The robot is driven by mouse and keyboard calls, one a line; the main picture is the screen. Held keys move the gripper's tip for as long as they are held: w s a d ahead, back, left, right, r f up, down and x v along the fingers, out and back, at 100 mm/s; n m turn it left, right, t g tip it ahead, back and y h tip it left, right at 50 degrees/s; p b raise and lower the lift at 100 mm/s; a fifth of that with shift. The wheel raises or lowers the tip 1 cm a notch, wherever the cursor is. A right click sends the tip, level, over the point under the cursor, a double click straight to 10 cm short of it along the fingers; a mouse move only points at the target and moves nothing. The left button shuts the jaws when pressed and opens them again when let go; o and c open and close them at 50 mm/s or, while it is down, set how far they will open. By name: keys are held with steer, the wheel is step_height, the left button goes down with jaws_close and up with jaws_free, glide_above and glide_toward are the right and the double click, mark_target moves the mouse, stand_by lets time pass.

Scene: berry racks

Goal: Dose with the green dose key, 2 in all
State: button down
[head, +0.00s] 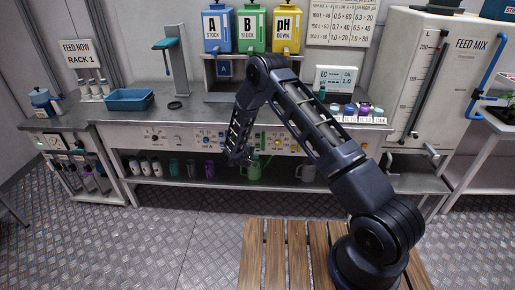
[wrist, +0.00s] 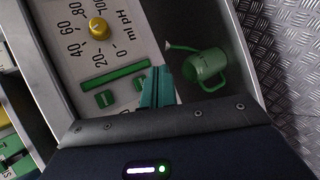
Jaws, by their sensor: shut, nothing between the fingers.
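In the wrist view, the control panel (wrist: 72,62) fills the upper left. It carries a long green bar (wrist: 115,76) and two small green square keys, one at the left (wrist: 105,98) and one closer to my fingers (wrist: 139,85). I cannot read which is the dose key. My gripper (wrist: 158,72) is shut and empty, its teal fingertips just right of the nearer green square. Whether they touch the panel I cannot tell. In the head view, my gripper (head: 240,160) is in front of the bench panel, and my arm hides part of that panel.
A yellow knob (wrist: 98,28) sits by a numbered pH scale. A green watering can (wrist: 204,67) stands on the shelf below; it also shows in the head view (head: 254,171). Bottles A (head: 217,30), B (head: 252,30) and pH (head: 286,30) stand above the bench.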

mark_target(259, 148)
steer(key=shift+w, duration=2.75)
steer(key=shift+w, duration=0.15)
steer(key=shift+w, duration=0.3)
steer(key=shift+w, duration=0.45)
stand_by(0.7)
stand_by(0.3)
steer(key=shift+s, duration=0.9)
steer(key=shift+s, duration=2.5)
